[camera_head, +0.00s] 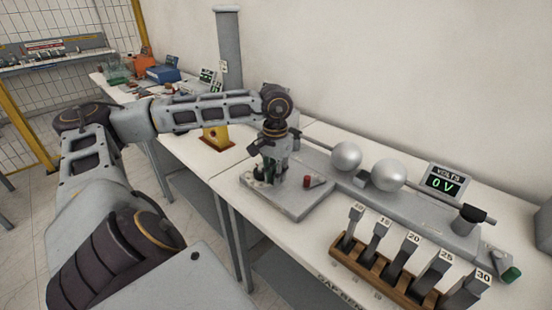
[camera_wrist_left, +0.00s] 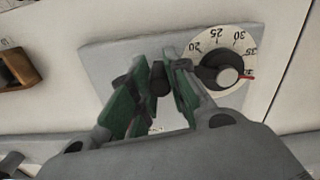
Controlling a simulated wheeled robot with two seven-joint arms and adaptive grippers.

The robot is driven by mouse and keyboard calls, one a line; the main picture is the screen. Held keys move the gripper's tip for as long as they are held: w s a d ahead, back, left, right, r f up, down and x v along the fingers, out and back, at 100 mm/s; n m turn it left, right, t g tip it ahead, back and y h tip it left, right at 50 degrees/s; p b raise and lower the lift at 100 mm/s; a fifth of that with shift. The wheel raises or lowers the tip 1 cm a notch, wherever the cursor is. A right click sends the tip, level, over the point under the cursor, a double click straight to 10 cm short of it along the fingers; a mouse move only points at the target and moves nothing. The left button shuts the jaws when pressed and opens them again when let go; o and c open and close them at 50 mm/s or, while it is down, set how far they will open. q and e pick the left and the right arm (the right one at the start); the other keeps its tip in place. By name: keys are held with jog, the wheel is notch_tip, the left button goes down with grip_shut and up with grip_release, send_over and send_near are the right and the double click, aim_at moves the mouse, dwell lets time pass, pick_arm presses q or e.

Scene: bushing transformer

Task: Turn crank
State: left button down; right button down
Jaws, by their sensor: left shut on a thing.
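My left gripper (camera_head: 268,176) is low over a grey base plate (camera_head: 296,206) on the white table. In the left wrist view, its green-padded fingers (camera_wrist_left: 160,88) are shut on a dark round crank handle (camera_wrist_left: 160,76). The crank's lower part is hidden by the fingers. Just right of the fingers there is a white dial (camera_wrist_left: 231,40) with printed numbers, a dark round hub (camera_wrist_left: 221,72) and a red pointer (camera_wrist_left: 247,77). My right gripper is not in view.
Two silver spheres (camera_head: 346,156) stand on a grey bench unit behind the plate. A meter (camera_head: 446,182) reads 0 V. A wooden rack (camera_head: 354,258) of numbered grey pieces stands at the front right. A grey column (camera_head: 229,48) rises behind my left arm.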

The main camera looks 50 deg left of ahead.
pick_arm(q)
jog(key=c, duration=1.3)
grip_release()
jog(key=shift+s, duration=0.1)
jog(key=shift+r, duration=5.9)
jog(key=shift+r, duration=0.1)
